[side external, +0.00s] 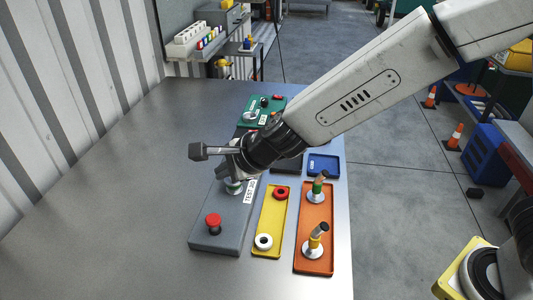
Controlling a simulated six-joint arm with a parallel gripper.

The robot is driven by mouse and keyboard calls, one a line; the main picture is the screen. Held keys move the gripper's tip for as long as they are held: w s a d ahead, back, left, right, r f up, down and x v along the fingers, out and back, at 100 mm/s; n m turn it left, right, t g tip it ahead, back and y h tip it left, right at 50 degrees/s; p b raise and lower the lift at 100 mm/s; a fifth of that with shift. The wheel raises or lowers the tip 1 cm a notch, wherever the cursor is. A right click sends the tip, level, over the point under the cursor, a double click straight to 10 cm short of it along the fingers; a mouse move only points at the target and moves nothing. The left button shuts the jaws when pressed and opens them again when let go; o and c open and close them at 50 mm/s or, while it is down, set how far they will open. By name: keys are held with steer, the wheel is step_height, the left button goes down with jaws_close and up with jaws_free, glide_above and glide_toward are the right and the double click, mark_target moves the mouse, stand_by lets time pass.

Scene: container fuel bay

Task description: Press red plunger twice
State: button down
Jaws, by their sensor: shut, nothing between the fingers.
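The red plunger (213,221) stands upright on the near end of a grey box (222,240) on the metal table. Its red cap is raised above a dark base. My gripper (228,172) is shut and empty, over the far part of the same box, beyond the red plunger and apart from it. A green plunger (233,187) on the box sits just below my gripper, partly hidden by it. I cannot tell whether my fingers touch it. A white label with "TEST" lettering (249,193) is beside it.
A yellow tray (272,213) holds a red ring and a white ring. An orange tray (315,232) holds two upright handled pieces. A blue tray (324,164) and green panel (258,118) lie farther back. The table's left side (120,190) is clear.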

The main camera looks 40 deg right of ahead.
mark_target(216, 219)
steer(key=shift+a+r+m, duration=0.1)
steer(key=shift+a+m, duration=1.2)
steer(key=shift+a, duration=0.3)
steer(key=shift+w+f, duration=0.1)
steer(key=shift+f, duration=0.9)
steer(key=shift+f, duration=3.4)
